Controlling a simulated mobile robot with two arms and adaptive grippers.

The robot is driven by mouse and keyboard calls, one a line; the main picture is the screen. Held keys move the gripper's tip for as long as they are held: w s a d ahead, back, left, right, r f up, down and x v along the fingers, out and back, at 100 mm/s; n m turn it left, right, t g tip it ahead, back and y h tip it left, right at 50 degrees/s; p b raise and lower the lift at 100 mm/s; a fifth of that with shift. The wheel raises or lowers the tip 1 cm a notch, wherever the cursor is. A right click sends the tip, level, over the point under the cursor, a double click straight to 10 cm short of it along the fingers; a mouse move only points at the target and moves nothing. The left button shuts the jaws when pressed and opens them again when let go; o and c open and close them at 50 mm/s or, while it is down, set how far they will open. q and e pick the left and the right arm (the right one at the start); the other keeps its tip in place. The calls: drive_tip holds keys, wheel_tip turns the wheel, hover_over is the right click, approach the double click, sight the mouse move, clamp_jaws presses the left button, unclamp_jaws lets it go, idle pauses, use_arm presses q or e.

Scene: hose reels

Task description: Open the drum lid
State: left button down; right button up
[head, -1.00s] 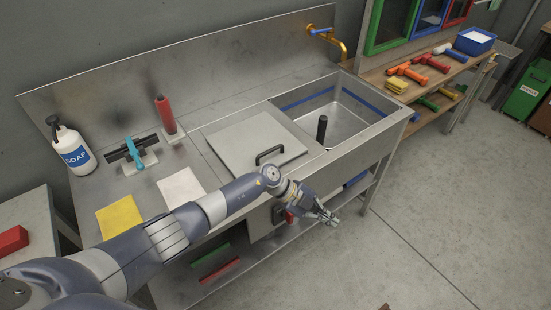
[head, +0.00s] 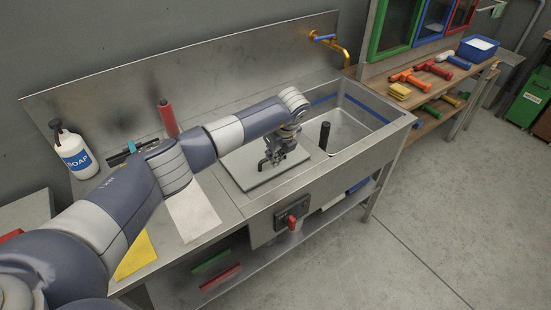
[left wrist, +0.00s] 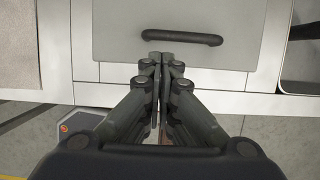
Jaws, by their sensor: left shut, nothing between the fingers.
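The drum lid (head: 243,179) is a flat grey square plate set in the steel counter, left of the sink basin. It lies flat and closed. Its black bar handle (left wrist: 182,37) shows whole in the left wrist view; in the head view my left gripper and arm hide part of it. My left gripper (left wrist: 161,60) is shut and empty, with its fingertips just short of the handle in the left wrist view. In the head view the left gripper (head: 277,158) hangs over the lid beside the handle. My right gripper is in neither view.
The sink basin (head: 350,127) with a black upright post (head: 324,134) is right of the lid. A red switch handle (head: 292,222) is on the counter front. A soap bottle (head: 74,152) and a red cylinder (head: 167,117) stand at the back left.

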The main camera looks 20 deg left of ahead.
sight(269, 172)
use_arm(q)
drive_tip(key=shift+b+x, duration=1.95)
drive_tip(key=shift+x, duration=1.2)
drive_tip(key=shift+r, duration=0.1)
